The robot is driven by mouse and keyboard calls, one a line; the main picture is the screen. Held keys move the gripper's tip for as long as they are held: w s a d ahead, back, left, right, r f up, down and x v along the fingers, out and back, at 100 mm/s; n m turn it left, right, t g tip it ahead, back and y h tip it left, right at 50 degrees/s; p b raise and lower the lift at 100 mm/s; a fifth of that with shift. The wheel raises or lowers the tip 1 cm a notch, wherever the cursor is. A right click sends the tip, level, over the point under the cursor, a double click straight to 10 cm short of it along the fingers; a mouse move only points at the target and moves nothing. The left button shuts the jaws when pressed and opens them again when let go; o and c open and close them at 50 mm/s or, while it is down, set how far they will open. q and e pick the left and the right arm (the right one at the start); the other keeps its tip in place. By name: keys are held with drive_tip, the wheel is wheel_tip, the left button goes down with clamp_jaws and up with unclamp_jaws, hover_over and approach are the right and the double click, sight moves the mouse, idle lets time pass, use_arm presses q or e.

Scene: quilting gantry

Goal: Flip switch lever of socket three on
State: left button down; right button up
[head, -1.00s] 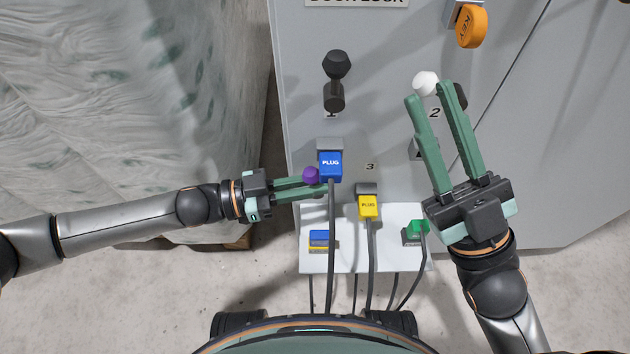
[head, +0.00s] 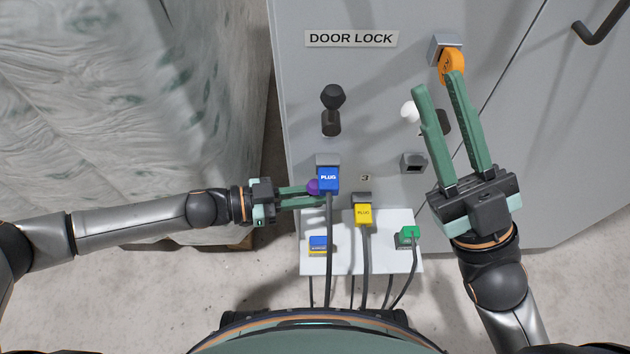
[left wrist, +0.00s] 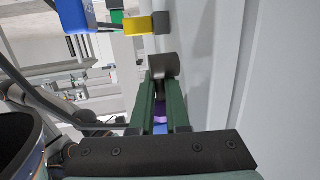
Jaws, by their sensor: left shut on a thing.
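The purple knob (head: 313,187) sits beside the blue plug (head: 328,178), left of the label 3 (head: 365,178). My left gripper (head: 316,194) is shut on this knob; purple also shows between its fingers in the left wrist view (left wrist: 163,112). A dark cylinder (left wrist: 163,66), apparently the lever's pivot, lies at the fingertips there. In the head view the rest of this lever is hidden behind the blue plug and cable. The yellow plug (head: 364,214) is in the socket below the label 3. My right gripper (head: 438,82) is open and empty in front of the cabinet.
An orange key (head: 451,64) sits behind my right fingertips. A white knob (head: 409,111) and a black knob (head: 333,96) stick out of the cabinet. A green plug (head: 409,233) is on the low white board (head: 345,255). Cables hang below. A wrapped stack (head: 130,110) stands left.

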use_arm(q)
drive_tip(key=shift+p, duration=0.6)
use_arm(e)
drive_tip(key=shift+d+r, duration=0.25)
drive_tip(key=shift+r, duration=0.85)
use_arm(q)
drive_tip(key=c, duration=1.2)
unclamp_jaws()
